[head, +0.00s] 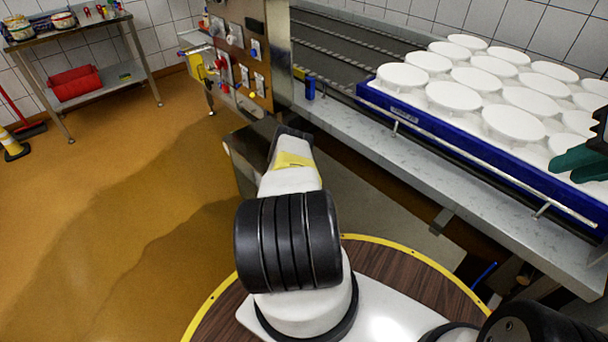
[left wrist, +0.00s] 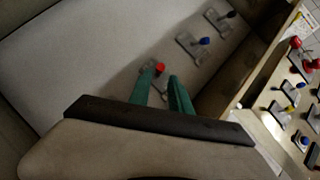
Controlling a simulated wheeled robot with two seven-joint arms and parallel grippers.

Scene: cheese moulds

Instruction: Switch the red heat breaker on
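In the left wrist view a switch with a red tip (left wrist: 160,68) stands on a grey plate on a pale surface. The two green fingers of my left gripper (left wrist: 162,80) are apart, with the red tip just beyond and between their ends. I cannot tell whether they touch it or which way its lever points. In the head view my left arm reaches toward the switch panel (head: 279,50) and its gripper is hidden. My right gripper (head: 581,160) shows as dark green fingers, partly cut off at the right edge; its opening is unclear.
A blue-tipped switch (left wrist: 205,41) and a dark-tipped one (left wrist: 231,14) sit in line with the red-tipped one. A side panel (left wrist: 248,120) carries several more switches. A blue tray (head: 440,135) of white moulds stands at right.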

